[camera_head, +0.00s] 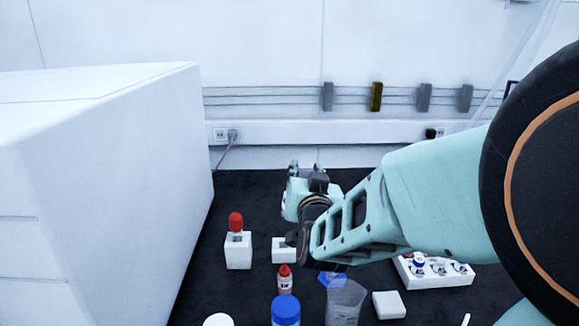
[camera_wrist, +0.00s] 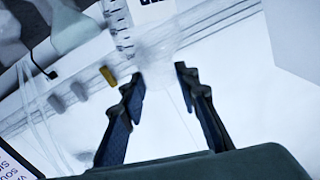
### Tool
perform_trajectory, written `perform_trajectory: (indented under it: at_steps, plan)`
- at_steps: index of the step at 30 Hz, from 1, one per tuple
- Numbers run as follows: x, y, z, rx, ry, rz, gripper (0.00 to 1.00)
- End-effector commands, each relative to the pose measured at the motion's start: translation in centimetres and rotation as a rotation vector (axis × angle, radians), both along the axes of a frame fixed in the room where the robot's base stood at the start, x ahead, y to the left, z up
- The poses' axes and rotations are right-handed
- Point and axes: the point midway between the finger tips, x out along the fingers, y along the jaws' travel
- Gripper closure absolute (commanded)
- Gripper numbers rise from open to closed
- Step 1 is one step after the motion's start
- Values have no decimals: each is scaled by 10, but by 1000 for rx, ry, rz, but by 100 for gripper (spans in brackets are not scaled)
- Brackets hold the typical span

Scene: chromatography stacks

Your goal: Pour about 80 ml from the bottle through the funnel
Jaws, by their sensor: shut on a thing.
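My gripper (camera_head: 308,168) reaches out over the dark bench near the back wall in the head view. In the wrist view its two dark fingers (camera_wrist: 160,78) close around a clear bottle (camera_wrist: 152,50) with graduation marks and a dark printed label, seen tilted. The bottle is mostly hidden behind my gripper in the head view, and its liquid level cannot be told. A translucent grey vessel (camera_head: 345,302) stands at the front of the bench, with a blue piece (camera_head: 327,279) beside it. I cannot tell which thing is the funnel.
A large white cabinet (camera_head: 110,200) bounds the left. On the bench are a white holder (camera_head: 238,256) with a red-topped item, a white block (camera_head: 283,249), a red-capped bottle (camera_head: 285,279), a blue cap (camera_head: 286,309), a white square block (camera_head: 389,305) and a white rack (camera_head: 455,281).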

Motion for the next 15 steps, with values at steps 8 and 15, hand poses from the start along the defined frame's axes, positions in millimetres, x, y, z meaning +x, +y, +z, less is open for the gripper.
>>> perform_trajectory:
  at_steps: [8, 15]
  plan:
    - [3, -10, 3, 86, 21, -1, 100]
    - [5, -18, 2, 158, 40, -2, 100]
